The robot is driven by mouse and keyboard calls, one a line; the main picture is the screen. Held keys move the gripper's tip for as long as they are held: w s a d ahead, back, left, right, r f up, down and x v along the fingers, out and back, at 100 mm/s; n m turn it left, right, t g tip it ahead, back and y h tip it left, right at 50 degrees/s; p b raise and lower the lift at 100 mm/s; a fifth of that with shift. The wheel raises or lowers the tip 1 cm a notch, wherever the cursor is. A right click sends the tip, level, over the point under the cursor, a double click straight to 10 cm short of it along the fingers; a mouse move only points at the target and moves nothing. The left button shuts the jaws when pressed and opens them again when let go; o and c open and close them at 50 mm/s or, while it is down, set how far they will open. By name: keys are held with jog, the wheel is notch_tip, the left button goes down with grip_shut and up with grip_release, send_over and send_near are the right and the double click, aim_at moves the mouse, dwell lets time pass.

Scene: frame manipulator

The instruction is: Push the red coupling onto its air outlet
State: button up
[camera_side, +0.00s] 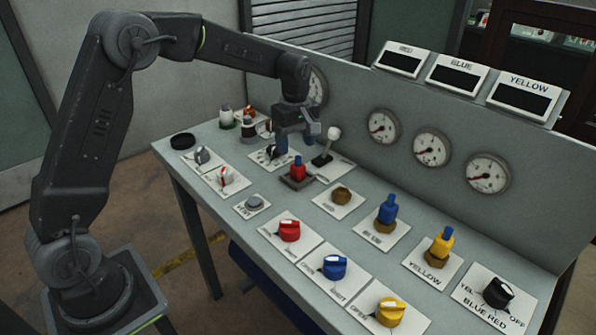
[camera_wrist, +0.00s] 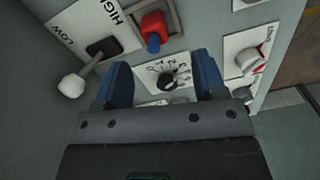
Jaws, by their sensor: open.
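The red coupling (camera_side: 298,171) stands upright in a dark square holder (camera_side: 286,182) on the panel. In the wrist view the red coupling (camera_wrist: 152,24) shows a blue end and lies beyond the fingertips, near the top edge. A bare brass outlet (camera_side: 341,195) on a white plate is just right of the holder. My gripper (camera_side: 295,141) is open and empty, above the panel behind the coupling and over the numbered dial. In the wrist view its blue fingers (camera_wrist: 162,68) are apart, with the dial (camera_wrist: 168,80) showing between them.
A lever (camera_side: 328,145) with a white knob stands close right of my gripper. A blue coupling (camera_side: 388,208) and a yellow coupling (camera_side: 442,242) sit on brass outlets. Red (camera_side: 289,230), blue (camera_side: 334,267) and yellow (camera_side: 390,311) knobs line the front. The gauge wall (camera_side: 345,100) rises behind.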

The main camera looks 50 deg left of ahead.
aim_at(298, 165)
jog(key=shift+f, duration=1.25)
jog(key=shift+w+f, duration=0.2)
jog(key=shift+f, duration=1.1)
jog(key=shift+w+f, duration=0.2)
jog(key=shift+f, duration=1.1)
jog(key=c, duration=1)
jog(key=shift+o, duration=0.2)
jog(key=shift+r, duration=0.15)
